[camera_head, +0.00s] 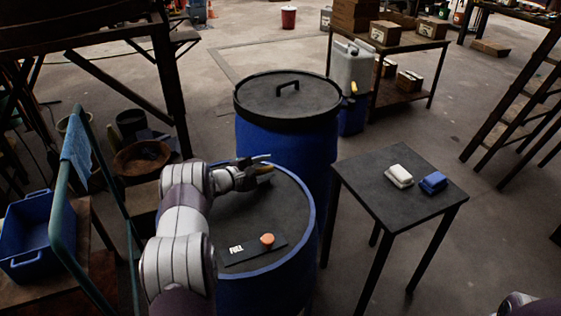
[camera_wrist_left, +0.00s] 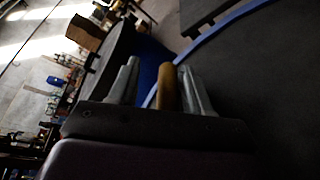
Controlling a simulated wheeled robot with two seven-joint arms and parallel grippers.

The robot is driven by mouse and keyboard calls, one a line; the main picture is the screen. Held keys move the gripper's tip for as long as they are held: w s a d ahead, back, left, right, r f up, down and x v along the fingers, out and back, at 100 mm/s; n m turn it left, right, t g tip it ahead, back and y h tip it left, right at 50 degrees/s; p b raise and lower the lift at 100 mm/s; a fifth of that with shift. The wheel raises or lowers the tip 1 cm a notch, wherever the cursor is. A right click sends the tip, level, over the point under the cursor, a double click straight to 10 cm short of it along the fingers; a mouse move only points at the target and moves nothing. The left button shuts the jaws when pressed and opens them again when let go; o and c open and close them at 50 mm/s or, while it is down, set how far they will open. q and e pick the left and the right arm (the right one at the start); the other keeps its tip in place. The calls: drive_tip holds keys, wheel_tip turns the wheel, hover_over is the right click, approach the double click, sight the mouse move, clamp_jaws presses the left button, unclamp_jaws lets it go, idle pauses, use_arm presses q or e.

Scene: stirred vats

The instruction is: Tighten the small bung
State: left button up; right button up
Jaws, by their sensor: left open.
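A blue drum (camera_head: 309,240) with a dark top stands in front of me. A small orange round cap (camera_head: 267,239) sits upright on the dark strip marked FUEL (camera_head: 236,249) near the drum's front; it may be the small bung, but I cannot be sure. My left gripper (camera_head: 265,168) is over the far part of the drum top, apart from this cap, with its fingers open. A short ochre piece (camera_head: 264,170) shows between the fingers. In the left wrist view the ochre piece (camera_wrist_left: 167,88) is closer to the right finger, with a gap to the left one. Its lower part is hidden.
A lidded blue vat (camera_head: 287,95) stands just behind the drum. A small dark table (camera_head: 381,174) on the right bears a white block (camera_head: 398,176) and a blue block (camera_head: 433,182). A teal rail (camera_head: 62,200) and blue crate (camera_head: 24,237) are left.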

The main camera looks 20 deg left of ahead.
sight(267, 167)
use_arm(q)
drive_tip(key=r, duration=0.3)
drive_tip(key=shift+w+d+r, duration=0.25)
drive_tip(key=shift+d, duration=0.1)
drive_tip(key=d+r, duration=0.6)
drive_tip(key=d, duration=0.5)
drive_tip(key=shift+s+r+p, duration=0.2)
drive_tip(key=shift+s+p, duration=0.05)
drive_tip(key=shift+p, duration=0.2)
drive_tip(key=shift+f, duration=0.1)
